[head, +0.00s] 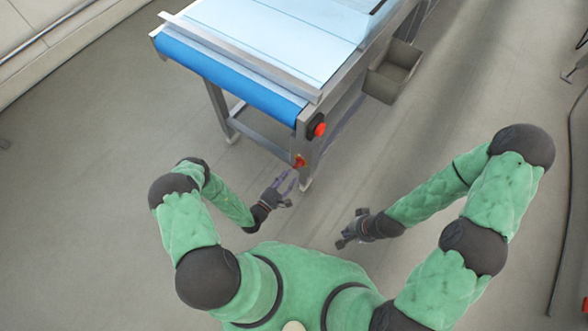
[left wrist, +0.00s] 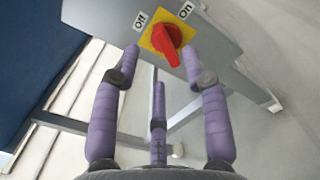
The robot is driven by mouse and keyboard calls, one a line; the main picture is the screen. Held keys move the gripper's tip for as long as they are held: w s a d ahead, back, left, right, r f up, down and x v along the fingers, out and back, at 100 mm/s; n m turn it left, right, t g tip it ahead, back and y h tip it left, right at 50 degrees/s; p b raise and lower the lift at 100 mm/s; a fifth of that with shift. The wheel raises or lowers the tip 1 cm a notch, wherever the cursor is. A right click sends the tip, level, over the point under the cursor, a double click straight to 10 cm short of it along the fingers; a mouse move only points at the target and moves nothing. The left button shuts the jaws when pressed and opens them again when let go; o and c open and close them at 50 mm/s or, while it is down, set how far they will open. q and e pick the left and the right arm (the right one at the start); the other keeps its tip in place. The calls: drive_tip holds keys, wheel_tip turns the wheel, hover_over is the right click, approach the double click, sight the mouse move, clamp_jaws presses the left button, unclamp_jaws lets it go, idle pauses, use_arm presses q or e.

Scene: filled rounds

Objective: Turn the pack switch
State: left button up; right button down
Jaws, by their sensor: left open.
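The pack switch (left wrist: 166,42) is a red knob on a yellow plate. It is mounted on a grey panel (left wrist: 105,22), between an "Off" label (left wrist: 140,20) on the left and an "On" label (left wrist: 186,10) on the right. Its thick grip slants down and slightly right; I cannot tell which label it points to. In the head view the switch (head: 299,161) is small, on the conveyor's near leg. My left gripper (head: 286,184) is open just in front of it. In the left wrist view, the purple fingers (left wrist: 161,62) spread either side of the knob, apparently not touching it. My right gripper (head: 350,236) hangs clear; its fingers are too small to judge.
The conveyor (head: 225,75) with a blue belt end stands ahead. A red button (head: 319,129) on a black base sits above the switch. A grey bin (head: 393,72) is at the conveyor's right side. The floor right of it is mostly clear.

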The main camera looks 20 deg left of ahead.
sight(296, 166)
use_arm(q)
drive_tip(key=shift+b+x, duration=0.45)
drive_tip(key=shift+x, duration=2.05)
clamp_jaws()
